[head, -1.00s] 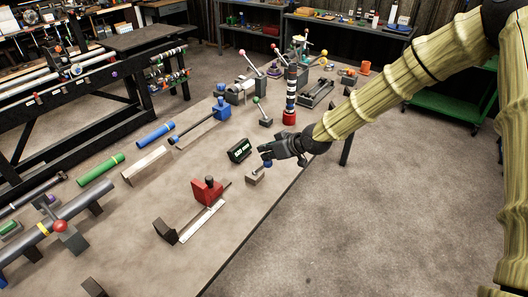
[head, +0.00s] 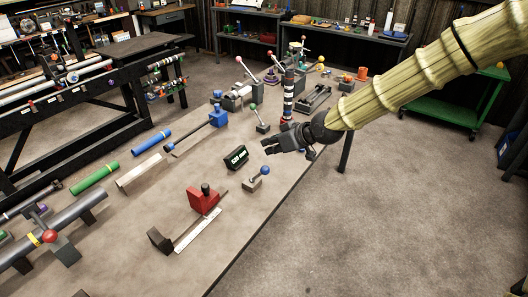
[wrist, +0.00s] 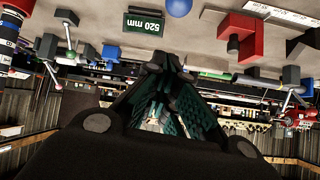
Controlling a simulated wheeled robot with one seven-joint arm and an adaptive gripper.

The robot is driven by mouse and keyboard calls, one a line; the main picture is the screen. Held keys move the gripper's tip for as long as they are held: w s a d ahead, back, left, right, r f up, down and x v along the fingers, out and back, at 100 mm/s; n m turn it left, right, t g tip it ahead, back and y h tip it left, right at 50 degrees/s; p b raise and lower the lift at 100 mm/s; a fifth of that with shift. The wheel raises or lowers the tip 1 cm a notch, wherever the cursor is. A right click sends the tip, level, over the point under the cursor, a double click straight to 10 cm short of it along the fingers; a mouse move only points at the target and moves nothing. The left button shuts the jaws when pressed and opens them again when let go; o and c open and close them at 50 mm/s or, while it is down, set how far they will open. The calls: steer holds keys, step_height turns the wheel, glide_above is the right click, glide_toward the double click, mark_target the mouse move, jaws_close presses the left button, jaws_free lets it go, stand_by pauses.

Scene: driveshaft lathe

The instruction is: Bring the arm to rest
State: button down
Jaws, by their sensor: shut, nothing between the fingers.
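My arm reaches in from the upper right of the head view, and my gripper (head: 272,146) hangs over the right side of the workbench (head: 240,235). In the wrist view my gripper (wrist: 170,62) has its fingers together at the tips, with nothing between them. In the head view the gripper is apart from the blue-knobbed lever (head: 258,178) on its small grey block, which stands nearer the camera. The black readout box (head: 236,157) stands to the left of the fingers. It reads "520 mm" in the wrist view (wrist: 144,23).
A red block on a slide (head: 203,198) stands nearer the camera. A black-and-white banded post (head: 288,95) and several levers stand behind my gripper. Green (head: 94,178) and blue (head: 152,141) cylinders lie to the left.

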steer(key=s+d+f+m+g+h, duration=0.1)
steer(key=s+d+f+m+g, duration=0.15)
steer(key=s+f, duration=1)
steer(key=s+d+f+m+g+h, duration=0.1)
steer(key=s+d+f+m+h, duration=0.15)
steer(key=s+f, duration=1)
steer(key=s+d+f+m+g+h, duration=0.1)
steer(key=s+d+f, duration=0.3)
steer(key=s, duration=0.3)
steer(key=s+d+f+m+g+h+b, duration=0.1)
steer(key=s+d+f+h, duration=0.1)
steer(key=s+d+f, duration=0.2)
steer(key=s+d+f+m+g+h, duration=0.1)
steer(key=s+d+f, duration=0.3)
steer(key=s, duration=0.7)
step_height(320, 180, down, 2)
steer(key=shift+d+f+m, duration=0.1)
steer(key=shift+d+m, duration=0.15)
steer(key=shift+m, duration=0.25)
